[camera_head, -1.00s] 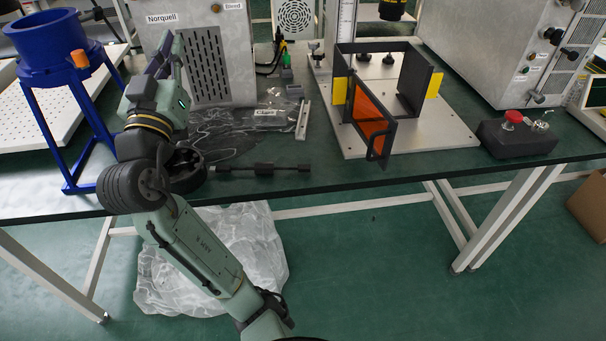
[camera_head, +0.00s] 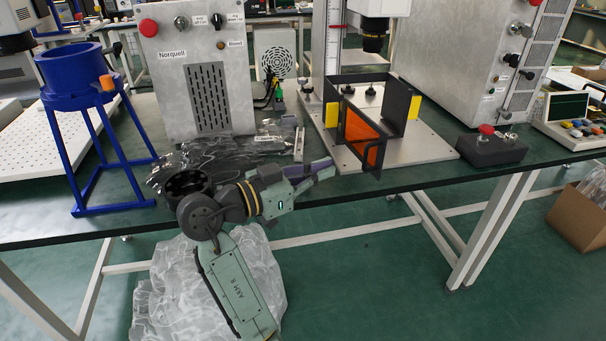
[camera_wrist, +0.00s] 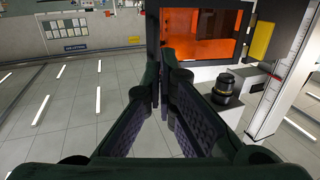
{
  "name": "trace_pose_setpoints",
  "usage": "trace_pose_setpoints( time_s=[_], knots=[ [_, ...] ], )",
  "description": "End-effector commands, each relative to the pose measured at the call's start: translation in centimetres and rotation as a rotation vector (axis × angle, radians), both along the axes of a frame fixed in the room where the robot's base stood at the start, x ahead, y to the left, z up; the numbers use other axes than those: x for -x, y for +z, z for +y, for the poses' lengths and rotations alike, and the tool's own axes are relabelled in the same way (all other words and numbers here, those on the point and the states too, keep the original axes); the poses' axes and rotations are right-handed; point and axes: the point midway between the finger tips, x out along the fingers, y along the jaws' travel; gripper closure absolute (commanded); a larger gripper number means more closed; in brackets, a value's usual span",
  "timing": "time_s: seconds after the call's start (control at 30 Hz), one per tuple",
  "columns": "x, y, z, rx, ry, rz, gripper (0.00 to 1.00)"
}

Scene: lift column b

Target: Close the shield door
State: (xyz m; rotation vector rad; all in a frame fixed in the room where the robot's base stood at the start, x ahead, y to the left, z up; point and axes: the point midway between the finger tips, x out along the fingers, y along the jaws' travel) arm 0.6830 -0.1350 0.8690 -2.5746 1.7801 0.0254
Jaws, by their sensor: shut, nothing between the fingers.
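The shield door (camera_head: 362,138) is an orange see-through panel in a black frame, part of a dark enclosure on a light metal plate. It stands open, angled out from the enclosure's left side toward the table's front edge, with a black handle (camera_head: 373,159) at its free end. My gripper (camera_head: 331,168) is shut and empty, just left of the door's free end and seemingly apart from it. In the wrist view the closed fingertips (camera_wrist: 163,68) point toward the orange panel (camera_wrist: 203,34), which fills the top middle. The fingers cover part of its lower edge.
The enclosure's right wall (camera_head: 398,98) bears a yellow block (camera_head: 414,107). A black control box (camera_head: 492,150) with a red button sits to the right. A blue funnel stand (camera_head: 77,75) is at left. Crumpled clear film (camera_head: 225,155) lies behind my arm. A microscope-like column (camera_head: 374,30) rises behind.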

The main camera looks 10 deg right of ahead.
Motion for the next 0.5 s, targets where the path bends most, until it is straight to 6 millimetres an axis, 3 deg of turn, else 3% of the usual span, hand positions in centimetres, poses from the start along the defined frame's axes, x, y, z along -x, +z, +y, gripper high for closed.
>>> trace_pose_setpoints(
  time_s=[0.2,0.5],
  knots=[
    [-1.5,0.1,-4.2,0.0,-0.003,0.002,1.0],
    [-2.5,-0.1,-6.6,-0.002,0.002,0.0,1.0]
  ],
)
